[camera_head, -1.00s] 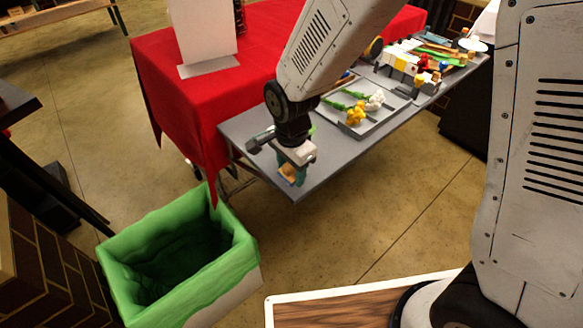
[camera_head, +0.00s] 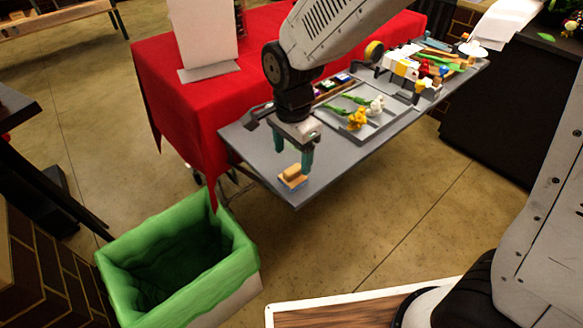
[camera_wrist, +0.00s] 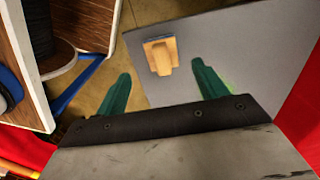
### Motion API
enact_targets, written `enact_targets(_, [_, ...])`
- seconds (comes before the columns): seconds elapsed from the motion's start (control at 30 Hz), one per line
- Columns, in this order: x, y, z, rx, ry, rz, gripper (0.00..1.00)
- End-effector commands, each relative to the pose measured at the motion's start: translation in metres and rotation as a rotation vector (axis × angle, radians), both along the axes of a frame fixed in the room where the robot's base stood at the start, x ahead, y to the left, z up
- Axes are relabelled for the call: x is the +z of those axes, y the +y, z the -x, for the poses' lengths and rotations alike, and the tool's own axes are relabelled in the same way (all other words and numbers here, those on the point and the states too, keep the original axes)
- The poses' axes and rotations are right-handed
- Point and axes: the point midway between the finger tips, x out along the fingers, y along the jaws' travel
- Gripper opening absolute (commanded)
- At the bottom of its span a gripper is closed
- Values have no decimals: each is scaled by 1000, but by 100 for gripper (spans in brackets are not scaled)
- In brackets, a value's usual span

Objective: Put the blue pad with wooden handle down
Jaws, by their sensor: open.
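The blue pad with wooden handle (camera_head: 293,176) rests on the grey table near its front left corner, handle up. In the wrist view the pad (camera_wrist: 161,55) lies on the grey surface beyond my fingertips, its blue edge just showing under the wood. My gripper (camera_head: 293,167) is open and empty, with its green fingers pointing down just behind and above the pad. In the wrist view the two fingers of my gripper (camera_wrist: 160,75) are wide apart, and the pad is clear of both.
A grey tray (camera_head: 376,128) with yellow and white flowers lies to the right on the table (camera_head: 262,158). A bin with a green liner (camera_head: 120,262) stands on the floor at lower left. A red-draped table (camera_head: 180,115) is behind. The tabletop's left end is mostly bare.

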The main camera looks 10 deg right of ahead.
Motion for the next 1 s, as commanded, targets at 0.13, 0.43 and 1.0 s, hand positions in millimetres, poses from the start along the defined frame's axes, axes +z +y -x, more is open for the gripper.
enact_targets(0.13, [28,1,-1,0,-4,-3,71])
enact_targets(0.43, [47,0,0,1,-2,-1,71])
enact_targets(1.0, [135,-136,79,475,-71,3,71])
